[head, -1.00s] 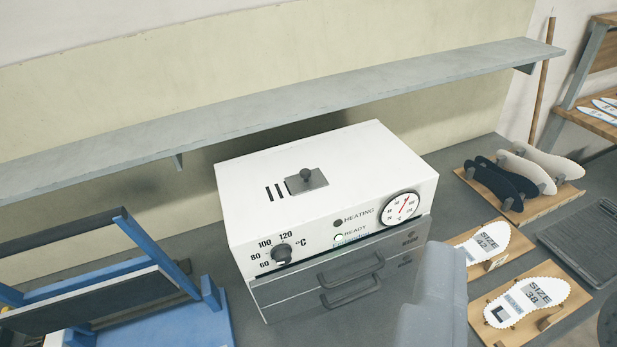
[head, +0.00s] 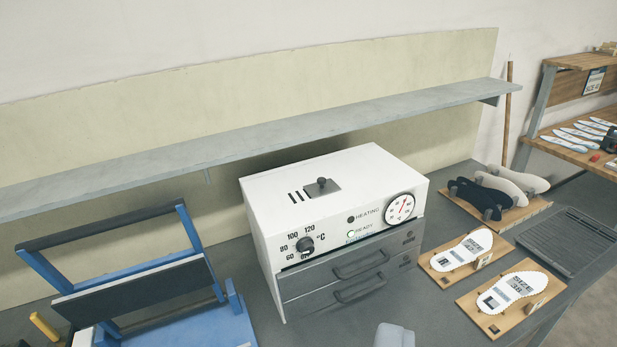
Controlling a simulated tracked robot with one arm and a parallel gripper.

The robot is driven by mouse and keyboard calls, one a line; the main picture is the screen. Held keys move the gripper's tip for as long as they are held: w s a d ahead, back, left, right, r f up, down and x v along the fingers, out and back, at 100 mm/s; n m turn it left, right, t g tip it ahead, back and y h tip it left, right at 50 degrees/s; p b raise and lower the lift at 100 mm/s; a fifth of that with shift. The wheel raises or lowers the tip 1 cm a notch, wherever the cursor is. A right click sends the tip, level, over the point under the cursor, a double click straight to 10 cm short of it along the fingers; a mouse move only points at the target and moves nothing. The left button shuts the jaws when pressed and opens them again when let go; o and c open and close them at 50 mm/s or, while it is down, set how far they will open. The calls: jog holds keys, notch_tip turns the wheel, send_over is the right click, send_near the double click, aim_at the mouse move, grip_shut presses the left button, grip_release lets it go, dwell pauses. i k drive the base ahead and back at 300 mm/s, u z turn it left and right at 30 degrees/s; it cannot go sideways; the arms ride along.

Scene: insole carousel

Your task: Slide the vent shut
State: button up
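The vent is on the white top of the oven (head: 372,165). Its dark slots (head: 297,197) show uncovered. A grey sliding plate (head: 333,198) with a dark upright knob (head: 322,182) sits just to the right of the slots. The oven front has a temperature dial, a round gauge, and HEATING and READY lamps; the READY lamp looks white and the HEATING lamp dark. My gripper is not in view. A grey rounded part of my arm shows at the bottom edge, in front of the oven and apart from it.
A long grey shelf (head: 270,138) runs along the wall above and behind the oven. A blue frame (head: 190,290) stands to the left. Insoles on wooden stands (head: 480,255) and a dark ridged tray (head: 572,245) lie to the right. The space above the oven top is clear.

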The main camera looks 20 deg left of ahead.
aim_at(323, 186)
jog(key=z, duration=0.1)
jog(key=i, duration=1.15)
jog(key=z, duration=0.6)
